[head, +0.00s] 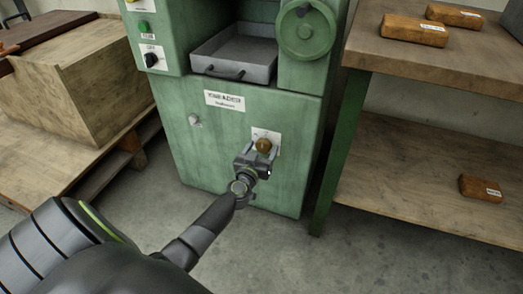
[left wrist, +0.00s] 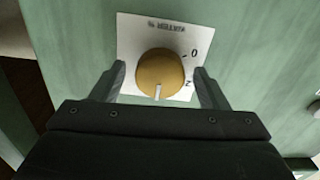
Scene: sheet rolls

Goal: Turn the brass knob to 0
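The brass knob (head: 263,145) sits on a white plate (head: 274,136) on the front of the green machine. In the left wrist view the knob (left wrist: 159,70) is round, with a pale pointer mark toward the bottom of the picture. The plate (left wrist: 133,35) shows upside-down lettering that seems to read "WATER %", a 0 right of the knob and a 2 at lower right. The pointer is away from the 0. My left gripper (left wrist: 160,74) is open, one finger on each side of the knob, with small gaps visible. My right gripper is in neither view.
The green machine (head: 180,110) has a grey tray (head: 236,66), a handwheel (head: 306,32), a black selector (head: 151,59) and a small pale knob (head: 195,121). A wooden shelf unit (head: 450,65) with brown blocks stands at right.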

